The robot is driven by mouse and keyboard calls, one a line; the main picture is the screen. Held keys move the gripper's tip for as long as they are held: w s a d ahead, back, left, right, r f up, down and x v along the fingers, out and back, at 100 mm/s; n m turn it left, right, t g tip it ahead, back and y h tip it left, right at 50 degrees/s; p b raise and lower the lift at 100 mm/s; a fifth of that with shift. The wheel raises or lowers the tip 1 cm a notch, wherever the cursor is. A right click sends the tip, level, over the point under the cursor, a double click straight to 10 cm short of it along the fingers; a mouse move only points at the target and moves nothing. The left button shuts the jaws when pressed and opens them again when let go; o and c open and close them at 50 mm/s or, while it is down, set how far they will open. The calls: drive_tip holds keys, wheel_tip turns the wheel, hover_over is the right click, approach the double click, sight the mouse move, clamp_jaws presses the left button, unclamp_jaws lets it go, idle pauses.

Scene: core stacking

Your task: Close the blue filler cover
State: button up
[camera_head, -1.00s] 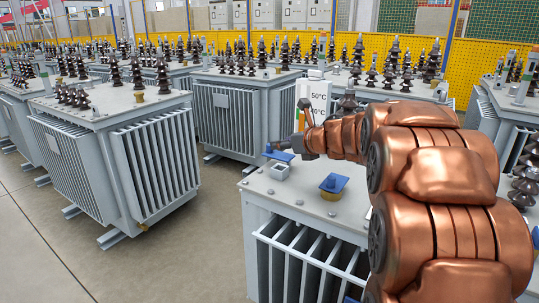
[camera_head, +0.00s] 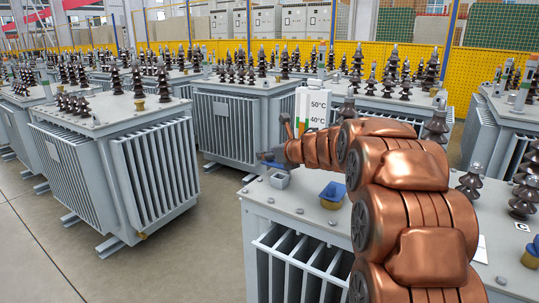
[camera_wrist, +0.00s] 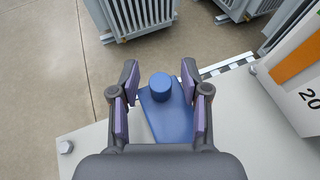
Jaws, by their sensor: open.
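The blue filler cover (camera_wrist: 170,118), a flat plate with a round knob (camera_wrist: 161,86), shows in the wrist view. My gripper (camera_wrist: 160,76) is open, with one finger on each side of the knob and a gap on both sides. In the head view, part of the blue cover (camera_head: 265,155) shows at the end of my arm, which hides the rest.
A white temperature gauge (camera_head: 313,108) stands close behind my gripper. A blue cap on a brass fitting (camera_head: 332,192) is to the right of the neck. Dark insulators (camera_head: 470,185) rise at the right. Other transformers (camera_head: 120,160) stand around; floor lies beyond the left edge.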

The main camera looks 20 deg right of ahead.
drive_tip(key=shift+c, duration=0.2)
clamp_jaws()
idle(0.5)
